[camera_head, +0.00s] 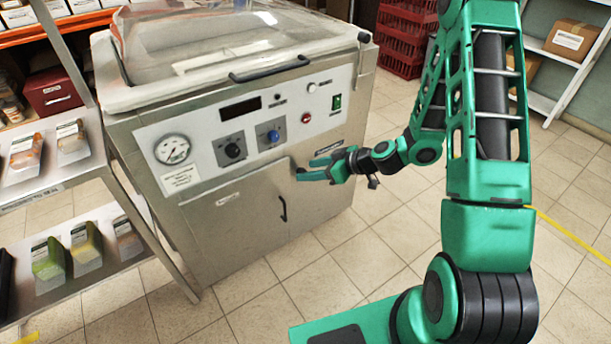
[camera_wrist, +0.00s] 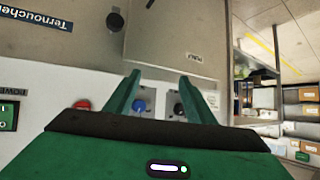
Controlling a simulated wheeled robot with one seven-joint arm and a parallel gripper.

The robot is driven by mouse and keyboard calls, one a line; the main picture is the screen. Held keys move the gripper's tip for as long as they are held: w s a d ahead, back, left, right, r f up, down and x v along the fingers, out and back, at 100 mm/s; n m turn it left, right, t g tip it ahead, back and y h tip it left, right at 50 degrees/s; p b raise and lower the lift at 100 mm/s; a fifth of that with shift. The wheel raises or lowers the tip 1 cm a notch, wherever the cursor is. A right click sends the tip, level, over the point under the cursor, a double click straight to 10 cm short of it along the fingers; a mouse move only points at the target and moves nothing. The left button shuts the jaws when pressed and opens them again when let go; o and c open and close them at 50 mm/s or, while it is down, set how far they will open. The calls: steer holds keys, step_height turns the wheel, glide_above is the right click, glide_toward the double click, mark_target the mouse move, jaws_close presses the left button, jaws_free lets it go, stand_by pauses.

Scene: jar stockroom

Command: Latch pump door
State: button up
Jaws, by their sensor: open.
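A dark round knob (camera_wrist: 113,18) is on the steel just beside the door's edge. My gripper (camera_head: 311,168) is open and empty in front of the door's upper right corner. In the wrist view its fingers (camera_wrist: 160,76) point towards the door.
Above the door, the control panel has a gauge (camera_head: 172,149), a black knob (camera_head: 233,150), a blue knob (camera_head: 273,136) and a red button (camera_head: 306,118). A shelf rack (camera_head: 70,180) stands close on the left. Red crates (camera_head: 405,40) are behind.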

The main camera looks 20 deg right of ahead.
steer(key=w+d+f+m+t+h, duration=0.2)
steer(key=f, duration=0.4)
steer(key=w+d+f+m+t+h, duration=0.2)
steer(key=d+f+m+t, duration=0.1)
steer(key=f, duration=0.2)
steer(key=x, duration=1.1)
steer(key=shift+a, duration=0.25)
steer(key=shift+f, duration=0.1)
steer(key=c, duration=1.1)
steer(key=shift+d, duration=0.15)
